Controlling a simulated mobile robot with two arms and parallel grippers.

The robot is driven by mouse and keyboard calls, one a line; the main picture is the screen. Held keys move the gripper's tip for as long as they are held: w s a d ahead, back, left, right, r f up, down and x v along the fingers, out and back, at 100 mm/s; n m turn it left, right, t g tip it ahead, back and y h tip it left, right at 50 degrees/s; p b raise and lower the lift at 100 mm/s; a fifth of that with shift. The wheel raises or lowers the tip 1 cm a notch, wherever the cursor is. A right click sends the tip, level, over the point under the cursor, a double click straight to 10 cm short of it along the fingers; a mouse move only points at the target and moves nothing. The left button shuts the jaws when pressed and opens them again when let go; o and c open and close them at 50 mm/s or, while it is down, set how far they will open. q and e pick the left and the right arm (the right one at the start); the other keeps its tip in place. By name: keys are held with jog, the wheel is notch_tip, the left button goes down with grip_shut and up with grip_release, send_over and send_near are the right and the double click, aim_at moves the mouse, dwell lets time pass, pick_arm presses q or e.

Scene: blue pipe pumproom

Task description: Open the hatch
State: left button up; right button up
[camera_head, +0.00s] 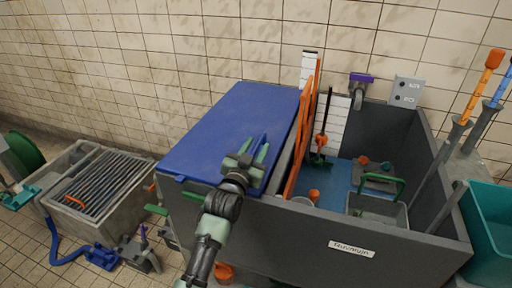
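The hatch looks to be the large flat blue lid (225,118), lying over the left part of a dark grey tank (350,238). It appears closed, and I see no gap under its visible edges. My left gripper (254,150) is over the lid's front right part, with its arm rising from the bottom of the head view. Its greenish fingers stand apart, and a narrow blue piece shows between them, perhaps a handle on the lid. I cannot tell whether the fingers touch it. My gripper hides part of the lid's front edge. My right gripper is not in view.
Upright orange boards (303,130) stand right beside the lid. The tank's open right part holds a grey basket (378,207) with a green handle. A grated grey trough (100,185) stands at the left, and a teal bin (488,225) at the right. A tiled wall is behind.

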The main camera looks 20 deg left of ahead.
pick_arm(q)
grip_shut()
dwell(1.4)
